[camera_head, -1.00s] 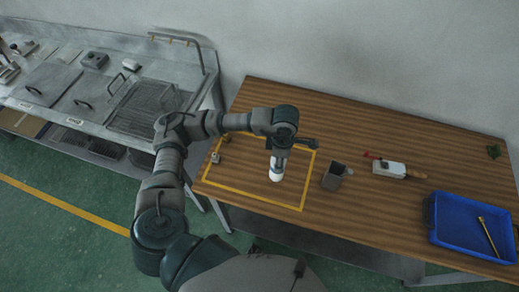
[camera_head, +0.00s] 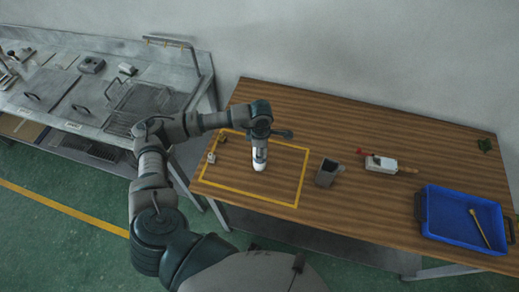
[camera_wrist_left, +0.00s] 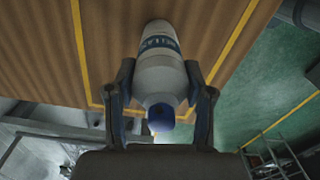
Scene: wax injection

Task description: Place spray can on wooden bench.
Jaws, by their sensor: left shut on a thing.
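The spray can (camera_head: 260,160) is white with a blue cap. In the head view it is upright below my left gripper (camera_head: 259,142), over the yellow-outlined area of the wooden bench (camera_head: 340,120). In the left wrist view the can (camera_wrist_left: 158,75) lies between the two fingers of my left gripper (camera_wrist_left: 160,105), which is shut on it near the cap end. I cannot tell whether the can's base touches the bench. My right gripper is not in view.
A grey container (camera_head: 328,172) stands right of the yellow outline. A white block with a wooden handle (camera_head: 381,163) and a blue tray (camera_head: 465,212) lie farther right. Small items (camera_head: 211,157) sit at the outline's left edge. A metal counter (camera_head: 90,95) stands left.

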